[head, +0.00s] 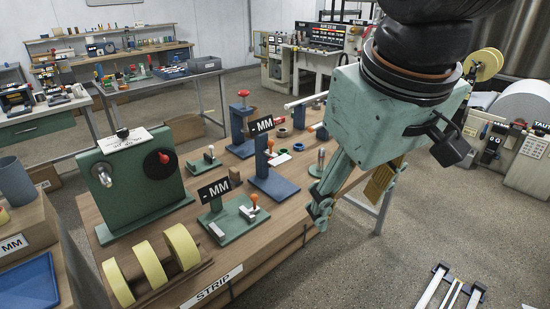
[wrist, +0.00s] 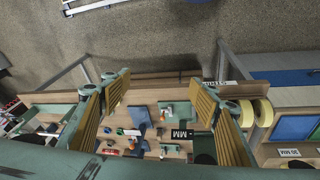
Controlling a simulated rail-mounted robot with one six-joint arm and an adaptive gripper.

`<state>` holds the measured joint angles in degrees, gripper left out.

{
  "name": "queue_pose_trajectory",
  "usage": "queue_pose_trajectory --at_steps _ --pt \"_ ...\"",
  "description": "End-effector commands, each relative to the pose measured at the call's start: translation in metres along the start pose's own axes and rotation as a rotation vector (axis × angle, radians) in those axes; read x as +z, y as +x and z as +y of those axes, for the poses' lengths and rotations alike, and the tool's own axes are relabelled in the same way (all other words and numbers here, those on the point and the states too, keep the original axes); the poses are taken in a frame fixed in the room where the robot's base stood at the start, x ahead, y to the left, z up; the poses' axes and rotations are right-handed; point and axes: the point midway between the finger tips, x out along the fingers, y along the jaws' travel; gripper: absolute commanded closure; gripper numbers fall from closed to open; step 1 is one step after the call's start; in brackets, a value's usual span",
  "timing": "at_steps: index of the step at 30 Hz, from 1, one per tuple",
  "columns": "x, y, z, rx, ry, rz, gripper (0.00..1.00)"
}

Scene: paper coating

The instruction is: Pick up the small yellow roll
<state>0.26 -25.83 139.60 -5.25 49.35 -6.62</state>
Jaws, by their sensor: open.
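Yellow rolls (head: 148,264) stand on edge in a wooden rack at the table's front left corner in the head view. They look close in size, so I cannot tell which is the small one. Yellow rolls also show in the wrist view (wrist: 263,112), right of my right finger, which may hide part of the group. My gripper (head: 347,207) is above the table's right side in the head view, well apart from the rack. Its ribbed fingers are wide apart, with nothing between them in the wrist view (wrist: 160,78).
A green stand (head: 133,185) with dials rises behind the rack. Blue stands (head: 270,175) and a green fixture with an MM sign (head: 235,222) stand between the rack and my gripper. A blue tray (head: 28,284) is at far left.

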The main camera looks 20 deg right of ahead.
Motion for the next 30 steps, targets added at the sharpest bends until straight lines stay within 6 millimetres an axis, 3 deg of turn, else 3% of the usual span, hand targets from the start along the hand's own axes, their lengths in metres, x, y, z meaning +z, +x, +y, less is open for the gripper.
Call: queue_pose_trajectory --at_steps 14,30 --pt "-0.067 0.008 0.037 0.055 -0.196 -0.065 0.45" --pt "-0.138 0.035 0.074 0.096 -0.427 -0.140 0.45"
